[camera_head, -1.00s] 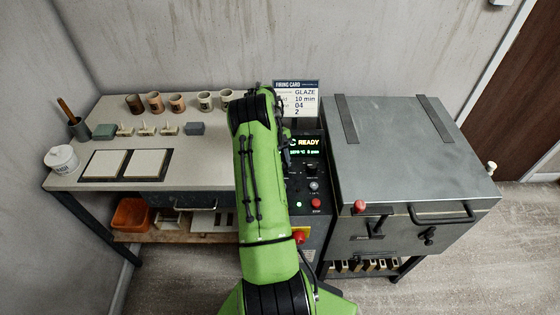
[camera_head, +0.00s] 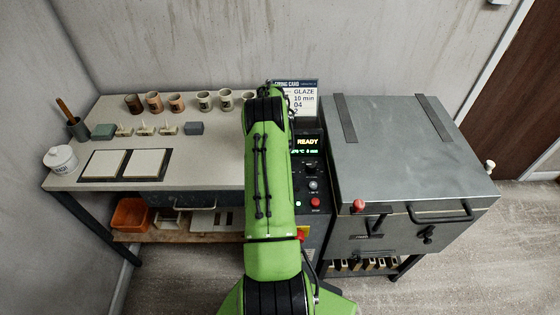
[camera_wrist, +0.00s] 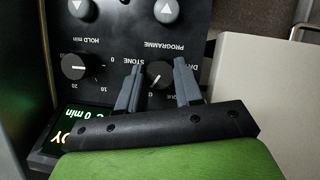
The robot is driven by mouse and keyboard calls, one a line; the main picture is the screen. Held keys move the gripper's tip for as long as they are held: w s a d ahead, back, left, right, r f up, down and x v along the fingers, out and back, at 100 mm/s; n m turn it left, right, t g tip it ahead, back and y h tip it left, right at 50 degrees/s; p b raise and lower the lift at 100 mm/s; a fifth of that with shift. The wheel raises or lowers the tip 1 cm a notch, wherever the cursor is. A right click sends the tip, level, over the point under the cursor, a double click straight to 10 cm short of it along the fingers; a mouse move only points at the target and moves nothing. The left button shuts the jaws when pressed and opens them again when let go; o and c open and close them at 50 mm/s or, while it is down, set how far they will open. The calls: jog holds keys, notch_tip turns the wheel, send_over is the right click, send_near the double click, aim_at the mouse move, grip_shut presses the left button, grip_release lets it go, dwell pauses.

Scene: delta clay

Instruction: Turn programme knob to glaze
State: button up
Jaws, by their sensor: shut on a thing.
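The black programme knob (camera_wrist: 159,73) is on the dark control panel (camera_wrist: 115,45) in the wrist view, where the lettering appears upside down. My gripper (camera_wrist: 158,68) has one grey finger on each side of the knob and is shut on it. The label STONE is legible beside the knob; other labels around it are partly covered by the fingers, and I cannot read the setting. In the head view my green arm hides the knob and gripper. The firing card (camera_head: 304,97) there shows GLAZE, 10 min, 04 and 2. The display (camera_head: 308,142) reads READY.
The grey kiln (camera_head: 400,150) stands right of the panel. A worktable (camera_head: 220,175) with cups and tiles stands left.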

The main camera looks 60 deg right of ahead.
jog(key=o, duration=1)
jog(key=p+v, duration=0.6)
jog(key=v, duration=0.6)
jog(key=shift+r, duration=0.1)
